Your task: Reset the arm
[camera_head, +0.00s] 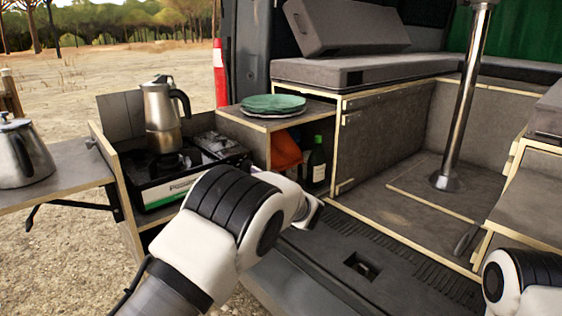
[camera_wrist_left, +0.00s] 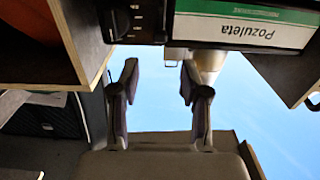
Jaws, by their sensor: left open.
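My left arm (camera_head: 235,220) comes in from the bottom and reaches toward the cabinet at the van's tailgate. The stove's green and white label (camera_wrist_left: 245,25) shows upside down beyond the fingertips. Part of my right arm (camera_head: 522,282) shows at the bottom right; its gripper is out of view.
A camping stove (camera_head: 178,190) bears a moka pot (camera_head: 160,108). A kettle (camera_head: 22,152) stands on the left side shelf (camera_head: 75,172). Green plates (camera_head: 273,103) lie on the cabinet, above a bottle (camera_head: 316,165) and an orange item (camera_head: 285,152). A metal post (camera_head: 465,95) stands right.

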